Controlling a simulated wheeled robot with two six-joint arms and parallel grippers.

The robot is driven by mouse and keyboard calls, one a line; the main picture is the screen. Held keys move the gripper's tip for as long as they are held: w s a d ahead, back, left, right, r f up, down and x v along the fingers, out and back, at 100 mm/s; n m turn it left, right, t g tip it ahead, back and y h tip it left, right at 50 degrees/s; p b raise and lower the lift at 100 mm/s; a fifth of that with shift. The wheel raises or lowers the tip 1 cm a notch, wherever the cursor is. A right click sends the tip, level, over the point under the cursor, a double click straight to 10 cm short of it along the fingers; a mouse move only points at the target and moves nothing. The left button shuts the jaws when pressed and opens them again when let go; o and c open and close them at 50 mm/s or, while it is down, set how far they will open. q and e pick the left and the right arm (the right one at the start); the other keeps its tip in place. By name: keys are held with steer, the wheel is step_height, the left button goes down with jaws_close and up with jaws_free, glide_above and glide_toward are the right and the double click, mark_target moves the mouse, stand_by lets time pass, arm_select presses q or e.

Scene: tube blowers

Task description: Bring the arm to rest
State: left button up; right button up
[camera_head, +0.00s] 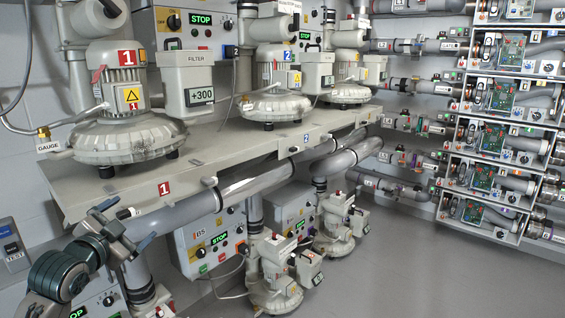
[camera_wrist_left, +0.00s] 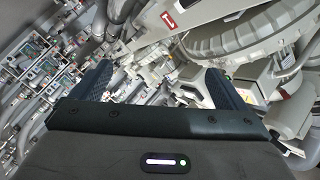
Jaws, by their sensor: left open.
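My left arm (camera_head: 62,272) comes in from the lower left in the head view. Its gripper (camera_head: 126,223) is raised in front of the lower front edge of the shelf, below the first blower (camera_head: 125,138). In the left wrist view the two dark fingers of this gripper (camera_wrist_left: 160,84) stand wide apart with nothing between them. The gripper is open and empty. It looks apart from the shelf and pipes, though the exact gap is hard to tell. My right gripper is in neither view.
The grey shelf (camera_head: 85,190) carries several blowers. Pipes (camera_head: 265,182) and a control box (camera_head: 205,240) lie under it, close to my gripper. Smaller blowers (camera_head: 275,285) stand on the floor. A rack of circuit boards (camera_head: 490,135) is at the right. The floor (camera_head: 440,275) at lower right is clear.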

arm_select(q)
steer(key=s+d+f+n+g+y, duration=0.1)
steer(key=s+d+f+n+g, duration=0.1)
steer(key=s+f, duration=0.55)
steer(key=s+d+f+n+g, duration=0.1)
steer(key=s+d+f+g, duration=0.2)
steer(key=f, duration=0.7)
steer(key=s+f+n+g+y, duration=0.1)
steer(key=s+f+n+g, duration=0.1)
steer(key=s+f, duration=0.55)
steer(key=s+d+f+n+g, duration=0.1)
steer(key=s+f+g, duration=0.1)
steer(key=s+f, duration=0.35)
steer(key=s+d+f+n+g, duration=0.1)
steer(key=s+f+n+g, duration=0.1)
steer(key=s, duration=0.6)
steer(key=s+f+n+g, duration=0.1)
steer(key=s+f+g, duration=0.15)
steer(key=s, duration=0.45)
step_height(320, 180, down, 30)
steer(key=a+y, duration=0.1)
steer(key=a, duration=0.2)
steer(key=s+f+g, duration=0.2)
steer(key=s+f, duration=1.6)
steer(key=f, duration=0.1)
steer(key=shift+s+a+f+n, duration=0.2)
steer(key=shift+a+f+n, duration=0.05)
steer(key=shift+a+n, duration=0.15)
